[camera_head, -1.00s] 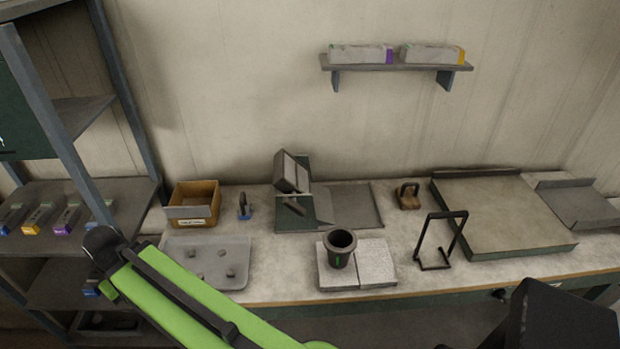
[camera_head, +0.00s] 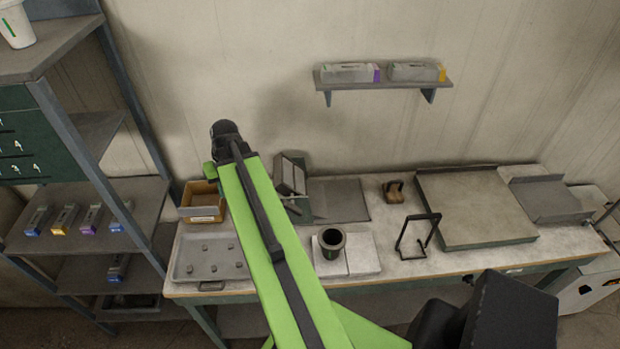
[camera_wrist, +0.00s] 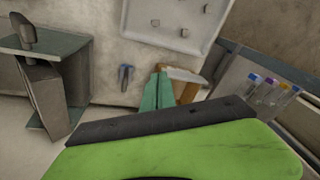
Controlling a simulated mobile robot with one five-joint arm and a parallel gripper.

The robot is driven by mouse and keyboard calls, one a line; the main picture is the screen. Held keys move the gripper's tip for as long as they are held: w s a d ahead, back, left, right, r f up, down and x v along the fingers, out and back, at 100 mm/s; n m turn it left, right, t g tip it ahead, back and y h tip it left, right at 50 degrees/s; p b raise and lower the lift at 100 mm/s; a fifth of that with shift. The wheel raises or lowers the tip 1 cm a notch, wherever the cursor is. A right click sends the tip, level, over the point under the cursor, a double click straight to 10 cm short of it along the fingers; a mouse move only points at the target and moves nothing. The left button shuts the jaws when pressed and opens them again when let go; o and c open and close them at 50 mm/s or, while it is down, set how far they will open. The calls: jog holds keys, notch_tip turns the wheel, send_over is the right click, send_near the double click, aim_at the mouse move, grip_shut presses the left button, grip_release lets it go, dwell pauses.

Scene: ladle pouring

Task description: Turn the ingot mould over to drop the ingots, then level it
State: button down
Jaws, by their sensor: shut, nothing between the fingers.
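The ingot mould (camera_head: 291,174) is a grey box-like block, tilted steeply on a dark green stand (camera_head: 303,203) at the back of the bench. It also shows in the wrist view, where the mould (camera_wrist: 46,95) is at the left with a rounded grey handle (camera_wrist: 22,28) above it. Whether ingots are inside cannot be seen. My gripper (camera_wrist: 157,88) shows teal fingers together and empty in the wrist view, in front of the cardboard box and apart from the mould. In the head view my green arm hides the fingers and passes just left of the mould.
A grey tray (camera_head: 187,272) with several small lumps is at the front left, a cardboard box (camera_head: 200,213) behind it. A dark crucible (camera_head: 331,254) stands on pale blocks right of my arm. A wire stand (camera_head: 402,238) is farther right. A shelf rack (camera_head: 137,100) is at left.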

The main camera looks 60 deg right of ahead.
jog(key=s+d+m, duration=0.1)
jog(key=s+d, duration=0.2)
jog(key=d, duration=0.1)
jog(key=s+d, duration=0.3)
jog(key=d, duration=0.2)
jog(key=s+d+m+t, duration=0.1)
jog(key=s+d, duration=0.1)
jog(key=d, duration=0.3)
jog(key=shift+s+d+r+m+h, duration=0.15)
jog(key=shift+s+r+m+h, duration=0.15)
jog(key=shift+s, duration=0.1)
jog(key=s+d+m+t+h, duration=0.1)
jog(key=s+d+m, duration=0.2)
jog(key=s+d, duration=1)
jog(key=a+b+x, duration=0.2)
jog(key=b+x, duration=1)
jog(key=shift+w+a, duration=0.2)
jog(key=shift+w, duration=0.2)
jog(key=shift+r, duration=0.1)
jog(key=shift+w+t, duration=0.1)
jog(key=shift+t, duration=0.2)
